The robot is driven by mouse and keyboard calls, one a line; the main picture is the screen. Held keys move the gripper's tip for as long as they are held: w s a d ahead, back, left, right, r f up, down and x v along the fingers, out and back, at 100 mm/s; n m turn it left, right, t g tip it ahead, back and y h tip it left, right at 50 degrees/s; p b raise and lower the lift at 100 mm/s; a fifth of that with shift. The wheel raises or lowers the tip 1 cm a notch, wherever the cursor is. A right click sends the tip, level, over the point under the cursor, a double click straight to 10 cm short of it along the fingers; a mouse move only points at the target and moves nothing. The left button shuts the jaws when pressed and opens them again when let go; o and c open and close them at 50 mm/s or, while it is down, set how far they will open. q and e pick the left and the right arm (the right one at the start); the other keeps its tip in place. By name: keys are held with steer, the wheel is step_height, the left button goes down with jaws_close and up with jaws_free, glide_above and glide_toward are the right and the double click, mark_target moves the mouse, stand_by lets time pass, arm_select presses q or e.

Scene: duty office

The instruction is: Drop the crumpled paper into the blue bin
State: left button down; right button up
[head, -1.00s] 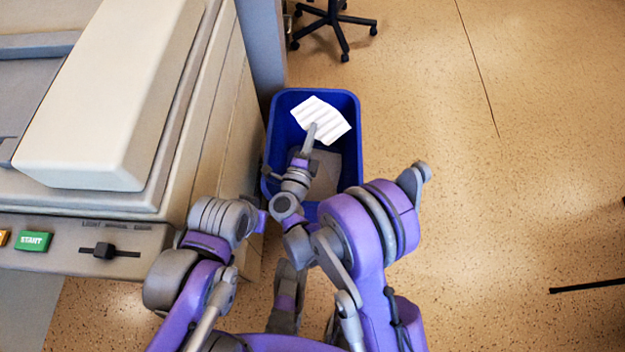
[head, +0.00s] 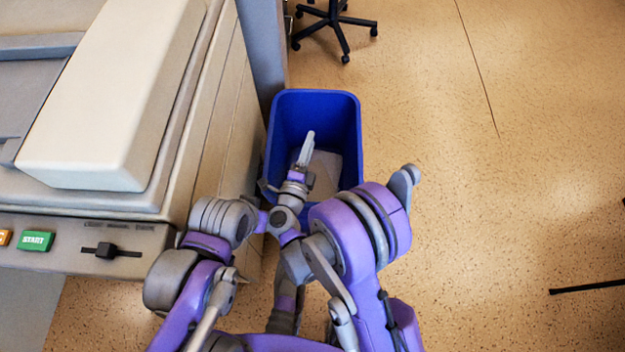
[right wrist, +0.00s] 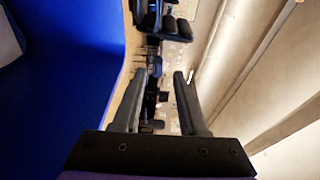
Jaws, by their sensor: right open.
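The blue bin (head: 341,110) stands on the floor beside the beige machine, upright and open at the top. My right gripper (head: 307,147) is over the bin's opening. In the right wrist view its two fingers (right wrist: 157,103) are apart with nothing between them, and the blue bin (right wrist: 65,90) fills the left side. I cannot make out the crumpled paper in either view now. A pale grey patch (head: 326,171) shows low inside the bin; I cannot tell whether it is paper or the bin's floor. My left gripper is not in view.
The large beige machine (head: 110,95) with a green START button (head: 36,241) stands at the left, close to the bin. A black wheeled chair base (head: 335,22) is behind the bin. The speckled floor (head: 500,180) to the right is mostly clear.

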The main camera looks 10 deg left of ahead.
steer(key=s, duration=0.4)
steer(key=shift+s, duration=0.1)
stand_by(0.3)
